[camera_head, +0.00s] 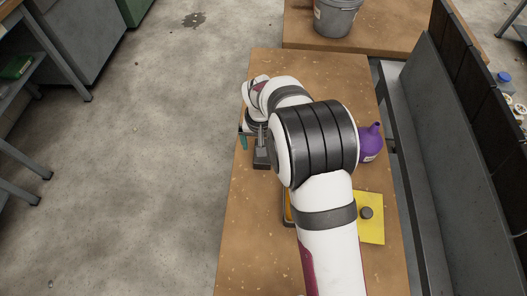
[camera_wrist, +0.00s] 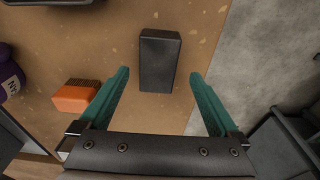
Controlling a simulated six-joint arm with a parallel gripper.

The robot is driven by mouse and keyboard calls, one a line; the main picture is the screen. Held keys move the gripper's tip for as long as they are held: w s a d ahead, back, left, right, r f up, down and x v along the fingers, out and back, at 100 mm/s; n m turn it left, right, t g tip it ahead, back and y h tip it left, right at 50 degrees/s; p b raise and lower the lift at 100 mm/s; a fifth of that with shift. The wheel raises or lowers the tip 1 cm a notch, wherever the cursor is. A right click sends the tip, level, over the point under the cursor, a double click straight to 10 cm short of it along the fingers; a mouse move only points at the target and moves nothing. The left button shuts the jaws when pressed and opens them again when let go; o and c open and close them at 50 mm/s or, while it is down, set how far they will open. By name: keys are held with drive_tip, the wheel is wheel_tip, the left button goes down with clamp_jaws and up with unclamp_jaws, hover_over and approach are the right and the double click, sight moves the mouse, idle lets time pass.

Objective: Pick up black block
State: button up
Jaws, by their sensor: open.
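The black block (camera_wrist: 160,62) lies flat on the brown table, near the table edge that shows at the right of the wrist view. It also shows in the head view (camera_head: 261,159), next to my gripper near the table's left edge. My gripper (camera_wrist: 160,74) is open and empty, with teal fingers. In the wrist view its fingertips appear on either side of the block's near end, with clear gaps to both sides. How high the fingers are above the block is hard to tell.
An orange brush (camera_wrist: 76,97) lies left of the fingers in the wrist view. A purple bottle (camera_head: 370,143) stands near the table's right edge. A yellow piece (camera_head: 371,228) with a dark knob lies nearer. My arm hides much of the table, including most of a dark tray (camera_head: 289,221).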

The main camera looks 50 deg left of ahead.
drive_tip(key=shift+w+d+f, duration=0.1)
drive_tip(key=shift+w+f, duration=0.05)
drive_tip(key=shift+f, duration=1.65)
drive_tip(key=shift+f, duration=0.15)
clamp_jaws()
